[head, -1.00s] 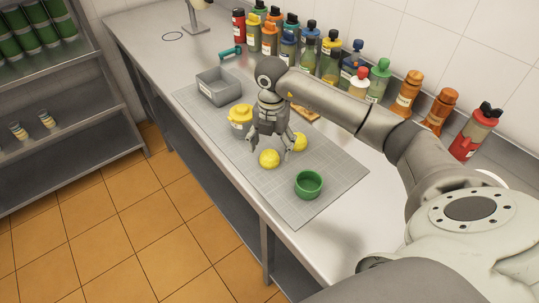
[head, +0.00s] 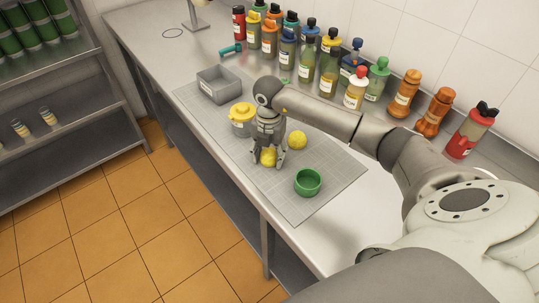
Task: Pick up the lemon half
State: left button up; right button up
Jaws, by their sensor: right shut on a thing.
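The lemon half (head: 268,158) is a small yellow rounded piece on the grey gridded mat (head: 318,161); its cut face does not show. My right gripper (head: 267,160) points down over it and is shut on it, with fingers on both sides hiding part of it. The piece still appears to be at mat level. A second yellow lemon piece (head: 296,139) lies behind and to the right, apart from the gripper. My left gripper is not in view.
A green bowl (head: 307,183) stands right of the gripper. A yellow-lidded jar (head: 241,118) is close behind-left, with a grey bin (head: 219,85) beyond. Several bottles (head: 329,70) line the wall.

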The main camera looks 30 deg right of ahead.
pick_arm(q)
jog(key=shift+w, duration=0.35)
pick_arm(e)
jog(key=shift+r, duration=0.1)
jog(key=shift+d+r+b, duration=0.1)
jog(key=shift+r+b, duration=0.45)
pick_arm(q)
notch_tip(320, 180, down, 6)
jog(key=b, duration=0.4)
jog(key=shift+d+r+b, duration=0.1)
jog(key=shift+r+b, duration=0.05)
jog(key=shift+b, duration=0.2)
pick_arm(e)
jog(key=s+a+r, duration=0.2)
jog(key=s+r, duration=0.9)
jog(key=s, duration=0.2)
jog(key=shift+s+a+r, duration=0.3)
jog(key=shift+s+r, duration=0.1)
